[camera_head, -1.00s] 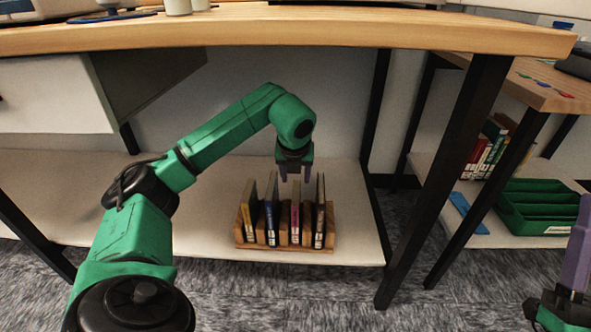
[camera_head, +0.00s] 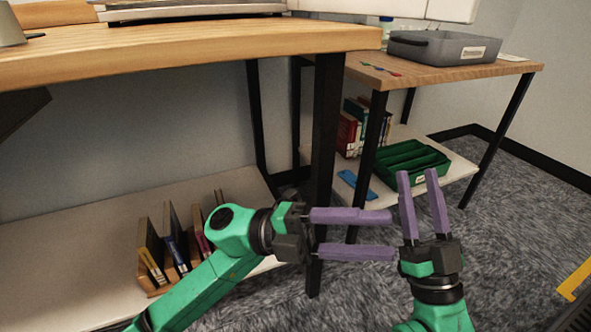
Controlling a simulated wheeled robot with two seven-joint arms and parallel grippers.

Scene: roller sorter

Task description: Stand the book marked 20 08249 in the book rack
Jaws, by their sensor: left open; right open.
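The wooden book rack (camera_head: 156,291) stands on the white lower shelf at the left, partly hidden behind my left arm. Several thin dark books stand in it, including one with a yellow spine label (camera_head: 149,249), one with a blue one (camera_head: 174,239) and one with a red one (camera_head: 202,236). No number is readable, so I cannot tell which book is marked 20 08249. My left gripper (camera_head: 391,234) is open and empty, its purple fingers pointing right, away from the rack. My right gripper (camera_head: 417,174) is open and empty, its fingers pointing up, just right of the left fingertips.
A second table (camera_head: 517,68) at the back right holds a grey bin (camera_head: 445,48). Its lower shelf carries a row of books (camera_head: 350,134), a green tray (camera_head: 410,163) and a flat blue item (camera_head: 357,186). A black table leg (camera_head: 326,130) stands behind my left gripper.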

